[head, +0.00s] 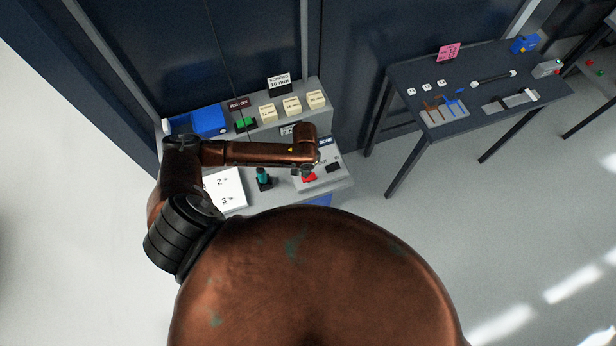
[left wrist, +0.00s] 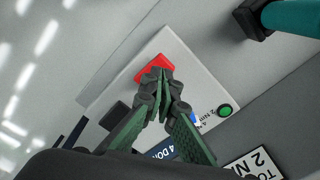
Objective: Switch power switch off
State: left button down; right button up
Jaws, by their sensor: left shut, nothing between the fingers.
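A red switch (head: 309,178) sits on a light grey panel on the bench, and it also shows in the left wrist view (left wrist: 150,67). I cannot tell its on or off position. My left gripper (left wrist: 161,74) is shut and empty, with its fingertips over the edge of the red switch. Whether they touch it I cannot tell. In the head view my left wrist hides most of the fingers. My right gripper is not in view.
A green button (left wrist: 225,110) and a black part (left wrist: 115,116) are on the same panel. A teal-handled tool (head: 263,175) stands left of the panel. A blue bin (head: 208,121) and several labelled blocks are behind. A dark table (head: 400,84) stands at the right.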

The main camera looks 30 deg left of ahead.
pick_arm(q)
jog(key=shift+f, duration=0.15)
dwell(0.6)
jog(key=shift+f, duration=0.4)
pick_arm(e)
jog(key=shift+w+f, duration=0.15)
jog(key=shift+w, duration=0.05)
pick_arm(q)
jog(key=shift+f+b, duration=0.55)
jog(key=shift+f, duration=0.45)
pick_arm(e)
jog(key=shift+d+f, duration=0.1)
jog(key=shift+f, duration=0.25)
pick_arm(q)
jog(key=shift+r, duration=0.15)
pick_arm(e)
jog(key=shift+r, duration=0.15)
pick_arm(q)
notch_tip(320, 180, up, 7)
jog(key=p, duration=0.8)
jog(key=shift+p, duration=0.3)
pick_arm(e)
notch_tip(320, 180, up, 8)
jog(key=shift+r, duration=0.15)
